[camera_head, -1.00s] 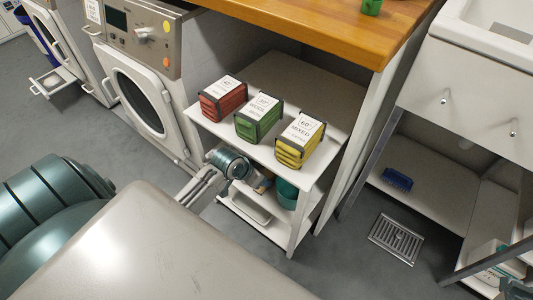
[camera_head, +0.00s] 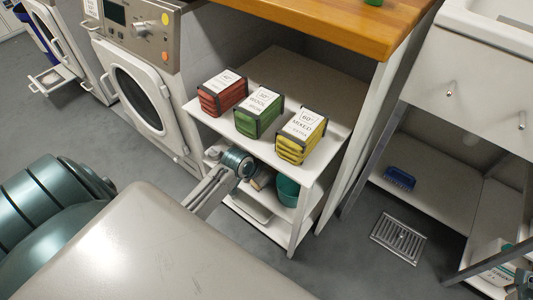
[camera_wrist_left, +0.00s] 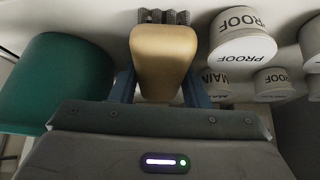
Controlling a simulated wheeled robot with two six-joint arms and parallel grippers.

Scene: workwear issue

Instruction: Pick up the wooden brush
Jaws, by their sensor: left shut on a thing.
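The wooden brush (camera_wrist_left: 163,62) has a tan, rounded wooden body and dark grey bristles showing at its far end in the left wrist view. My left gripper (camera_wrist_left: 160,88) is shut on it, with one blue finger on each side. In the head view the left gripper (camera_head: 258,174) reaches under the top shelf of the white rack (camera_head: 243,145). Only a small tan part of the brush (camera_head: 263,179) shows there; my wrist and the shelf hide most of it.
A teal bucket (camera_wrist_left: 55,82) stands close beside the brush; the head view shows it too (camera_head: 287,190). White round containers (camera_wrist_left: 240,42) lettered PROOF and MAIN are on the other side. Red (camera_head: 222,93), green (camera_head: 259,113) and yellow (camera_head: 301,136) packs stand on the shelf above.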

